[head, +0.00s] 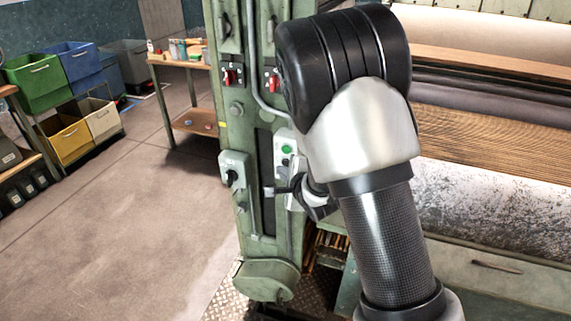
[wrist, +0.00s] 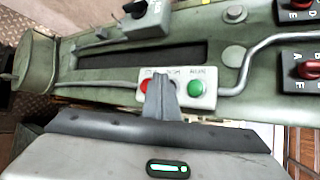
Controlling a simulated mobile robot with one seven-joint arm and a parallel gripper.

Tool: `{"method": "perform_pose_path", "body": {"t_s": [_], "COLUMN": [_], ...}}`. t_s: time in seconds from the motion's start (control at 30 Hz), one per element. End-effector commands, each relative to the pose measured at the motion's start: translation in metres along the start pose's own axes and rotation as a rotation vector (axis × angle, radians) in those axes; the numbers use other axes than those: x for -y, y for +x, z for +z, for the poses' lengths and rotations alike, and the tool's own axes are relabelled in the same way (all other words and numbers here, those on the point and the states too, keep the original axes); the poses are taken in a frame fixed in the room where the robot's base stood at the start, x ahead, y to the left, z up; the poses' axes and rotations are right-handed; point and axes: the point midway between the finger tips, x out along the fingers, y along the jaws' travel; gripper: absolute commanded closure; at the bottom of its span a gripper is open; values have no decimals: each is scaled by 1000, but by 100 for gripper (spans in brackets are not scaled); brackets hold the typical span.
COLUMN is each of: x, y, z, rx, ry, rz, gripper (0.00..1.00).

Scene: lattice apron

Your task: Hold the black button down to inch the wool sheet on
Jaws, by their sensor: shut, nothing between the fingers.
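A pale control box (wrist: 207,101) is fixed to the green machine column in the wrist view. Its red button (wrist: 146,86) is at the left and its green button (wrist: 196,88) at the right. My gripper (wrist: 160,80) is shut and empty, its fingers over the middle of the box. They hide the black button, and I cannot tell whether they touch or press it. In the head view the box shows its green button (head: 287,149), with my gripper's end (head: 272,190) at its lower part.
The green column (head: 252,215) carries red switches (head: 231,77) and a grey box with a black knob (head: 232,174). A conduit (wrist: 245,62) bends beside the control box. Rollers and a brown streaked surface (head: 490,140) lie at the right. Open floor (head: 130,220) is at the left.

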Motion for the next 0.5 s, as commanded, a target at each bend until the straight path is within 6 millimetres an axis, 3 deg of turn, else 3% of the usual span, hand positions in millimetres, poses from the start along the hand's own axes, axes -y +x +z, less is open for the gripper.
{"method": "perform_pose_path", "body": {"t_s": [0.5], "x": [4], "y": [6], "z": [-4], "rx": [0], "ry": [0], "rz": [0], "gripper": [100]}}
